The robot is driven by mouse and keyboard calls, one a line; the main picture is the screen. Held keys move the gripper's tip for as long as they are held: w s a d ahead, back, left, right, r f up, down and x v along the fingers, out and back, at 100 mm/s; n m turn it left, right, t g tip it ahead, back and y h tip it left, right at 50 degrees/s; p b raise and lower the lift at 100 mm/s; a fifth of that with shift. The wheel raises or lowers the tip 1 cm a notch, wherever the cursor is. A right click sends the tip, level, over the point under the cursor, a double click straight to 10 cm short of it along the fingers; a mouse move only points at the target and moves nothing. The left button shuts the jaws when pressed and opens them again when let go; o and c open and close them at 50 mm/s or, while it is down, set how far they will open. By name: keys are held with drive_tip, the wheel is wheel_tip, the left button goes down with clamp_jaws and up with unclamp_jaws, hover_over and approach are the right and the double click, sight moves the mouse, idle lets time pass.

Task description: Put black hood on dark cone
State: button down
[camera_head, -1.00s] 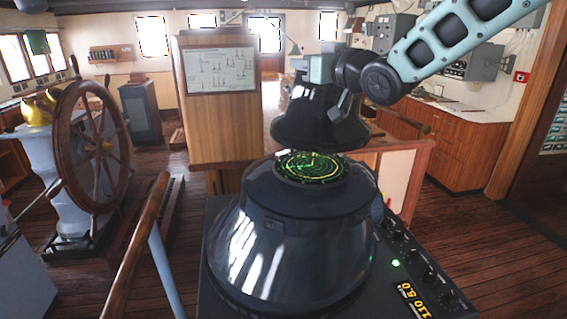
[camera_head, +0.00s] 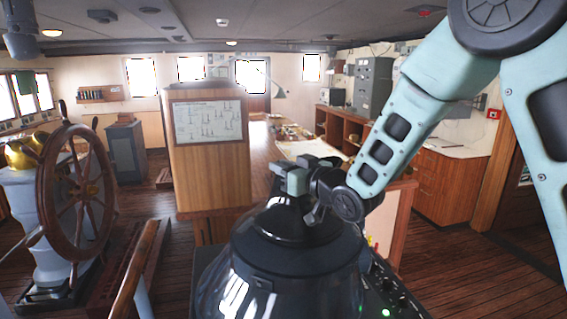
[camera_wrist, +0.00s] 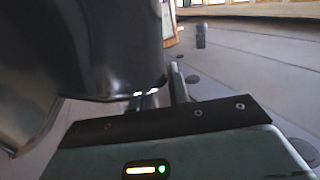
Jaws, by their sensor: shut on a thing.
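The black hood (camera_head: 272,224) is upright over the top of the dark cone (camera_head: 290,268) in the head view. The cone's green round screen is hidden beneath it. The hood looks seated on the cone's top, but I cannot tell whether it rests fully there. My gripper (camera_head: 317,214) is shut on the hood at its right side. In the wrist view the dark, glossy hood (camera_wrist: 100,45) fills the upper left, close against my gripper (camera_wrist: 163,92).
The cone stands on a dark console with a lit green lamp (camera_head: 386,312). A wooden panel with a chart (camera_head: 208,121) stands behind it. The ship's wheel (camera_head: 75,192) and a wooden handrail (camera_head: 138,265) are to the left. Wooden floor lies between them.

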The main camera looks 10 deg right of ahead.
drive_tip(key=c, duration=1.3)
unclamp_jaws()
drive_tip(key=shift+b+v, duration=2.95)
drive_tip(key=shift+v, duration=3.1)
drive_tip(key=s+a+f+g+h, duration=0.3)
drive_tip(key=s+a+f+g, duration=0.4)
drive_tip(key=f, duration=0.4)
drive_tip(key=s+f+g+h, duration=0.1)
drive_tip(key=s+f+g, duration=0.1)
drive_tip(key=s, duration=0.5)
drive_tip(key=s+f+n+g+h, duration=0.1)
drive_tip(key=s+g, duration=0.3)
drive_tip(key=s, duration=0.3)
drive_tip(key=s+f+n+g+h, duration=0.1)
drive_tip(key=s+f+g+h, duration=0.1)
drive_tip(key=s, duration=0.5)
drive_tip(key=shift+s+a+f+g, duration=0.25)
drive_tip(key=shift+s+f+g, duration=0.15)
drive_tip(key=shift+g, duration=0.2)
